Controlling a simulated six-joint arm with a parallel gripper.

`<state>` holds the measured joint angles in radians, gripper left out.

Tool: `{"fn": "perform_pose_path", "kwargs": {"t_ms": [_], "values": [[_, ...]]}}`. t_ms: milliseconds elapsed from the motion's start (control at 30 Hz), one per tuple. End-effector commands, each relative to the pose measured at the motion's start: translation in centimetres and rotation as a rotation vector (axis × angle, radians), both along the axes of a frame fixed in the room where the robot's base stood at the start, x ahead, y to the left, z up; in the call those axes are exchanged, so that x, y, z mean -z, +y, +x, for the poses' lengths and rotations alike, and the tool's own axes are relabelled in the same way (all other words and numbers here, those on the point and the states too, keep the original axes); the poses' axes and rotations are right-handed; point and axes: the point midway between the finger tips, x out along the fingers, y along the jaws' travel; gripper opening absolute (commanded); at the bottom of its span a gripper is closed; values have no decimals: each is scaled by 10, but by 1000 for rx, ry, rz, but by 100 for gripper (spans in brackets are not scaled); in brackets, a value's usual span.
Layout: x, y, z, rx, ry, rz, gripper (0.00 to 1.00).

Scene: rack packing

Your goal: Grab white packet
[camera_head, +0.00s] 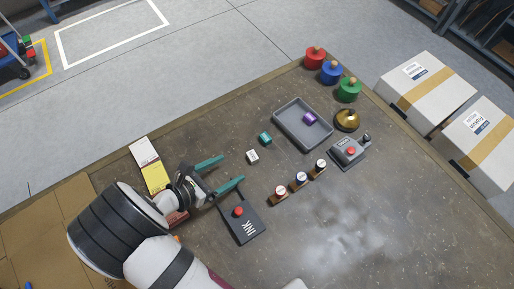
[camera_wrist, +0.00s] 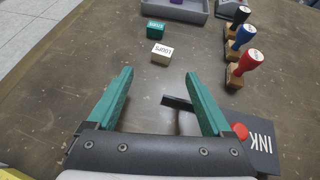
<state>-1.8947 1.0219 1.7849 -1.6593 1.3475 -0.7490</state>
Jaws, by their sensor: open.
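The white packet (camera_head: 252,156) is a small white-topped box lying on the table, ahead of my gripper. In the wrist view the white packet (camera_wrist: 162,52) shows dark lettering on its white top and brown sides. My gripper (camera_head: 225,171) has green fingers that are spread apart with nothing between them. In the wrist view my gripper (camera_wrist: 160,85) points at the packet, which sits beyond the fingertips and between their lines. A teal packet (camera_wrist: 156,29) lies just behind the white one, and it also shows in the head view (camera_head: 265,138).
A grey tray (camera_head: 282,119) holding a purple packet (camera_head: 310,118) lies farther back. Several stamps (camera_head: 301,180) stand right of the packet. A black INK pad (camera_head: 243,226) with a red knob lies close to the right finger. The table is clear between my fingers and the packet.

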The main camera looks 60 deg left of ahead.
Motion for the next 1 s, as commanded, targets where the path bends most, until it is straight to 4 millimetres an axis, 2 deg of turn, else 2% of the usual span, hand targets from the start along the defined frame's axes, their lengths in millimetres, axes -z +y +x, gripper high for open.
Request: {"fn": "perform_pose_path", "kwargs": {"t_ms": [400,667,767,1000], "values": [[30,8,64,4,1,0,84],[34,10,70,2,2,2,84],[34,10,70,2,2,2,70],[33,10,70,2,2,2,27]]}}
